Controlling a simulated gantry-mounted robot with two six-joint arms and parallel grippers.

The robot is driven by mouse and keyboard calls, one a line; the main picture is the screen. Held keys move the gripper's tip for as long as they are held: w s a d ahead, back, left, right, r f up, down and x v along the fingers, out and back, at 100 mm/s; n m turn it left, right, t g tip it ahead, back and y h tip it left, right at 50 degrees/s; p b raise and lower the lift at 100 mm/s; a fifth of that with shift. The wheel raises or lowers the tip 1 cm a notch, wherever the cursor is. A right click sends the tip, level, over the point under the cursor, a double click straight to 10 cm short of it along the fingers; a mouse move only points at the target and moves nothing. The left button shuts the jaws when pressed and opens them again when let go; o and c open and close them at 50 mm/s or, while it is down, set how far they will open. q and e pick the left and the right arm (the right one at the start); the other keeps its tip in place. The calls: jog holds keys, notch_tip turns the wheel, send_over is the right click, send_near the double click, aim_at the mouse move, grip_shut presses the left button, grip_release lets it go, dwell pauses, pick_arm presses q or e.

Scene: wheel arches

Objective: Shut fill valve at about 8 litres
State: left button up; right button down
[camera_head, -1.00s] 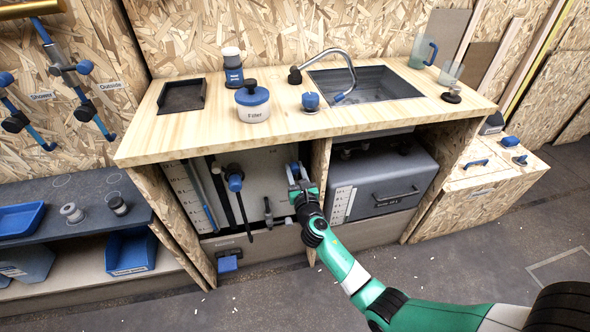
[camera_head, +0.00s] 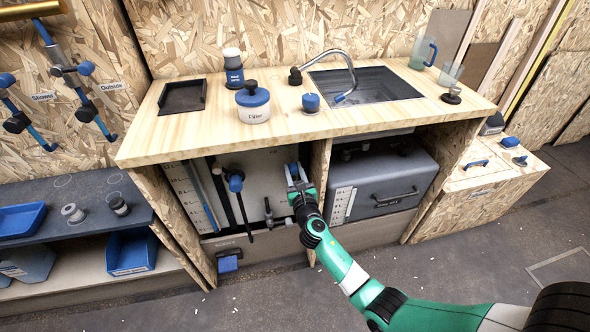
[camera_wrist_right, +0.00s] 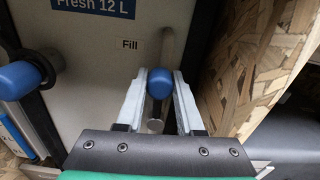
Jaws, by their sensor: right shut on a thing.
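The fill valve's blue knob (camera_wrist_right: 160,83) sits between the two fingers of my right gripper (camera_wrist_right: 158,95), which is shut on it. The "Fill" label (camera_wrist_right: 130,44) is just above and left of it. In the head view the right gripper (camera_head: 296,180) reaches into the cabinet opening under the counter, in front of the pale fresh-water tank (camera_head: 262,182). The level scale (camera_head: 184,190) is on the tank's left side, with a blue tube beside it; the exact level is too small to read. My left gripper is out of view.
Another blue-handled fitting (camera_head: 236,183) with a hose is left of the gripper. A wooden divider (camera_head: 319,175) stands close on its right, with a grey tank (camera_head: 385,185) beyond. The counter (camera_head: 225,125) overhangs above. The floor in front is mostly clear.

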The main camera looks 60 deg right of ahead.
jog(key=shift+w+a+n+p, duration=0.4)
jog(key=shift+w+a+n, duration=0.1)
jog(key=shift+n, duration=0.5)
jog(key=shift+w+a+f+n+p, duration=0.15)
jog(key=shift+w+a+f+n, duration=0.25)
jog(key=shift+n, duration=0.65)
jog(key=shift+w+a+f+n+p, duration=0.15)
jog(key=shift+w+a+f+n, duration=0.3)
jog(key=shift+n, duration=0.55)
jog(key=shift+w+a+f+n+p, duration=0.15)
jog(key=shift+w+a+f+n, duration=0.25)
jog(key=shift+n, duration=0.65)
jog(key=shift+w+d, duration=0.1)
jog(key=shift+d, duration=0.05)
jog(key=c, duration=0.5)
grip_release()
jog(key=shift+r, duration=0.1)
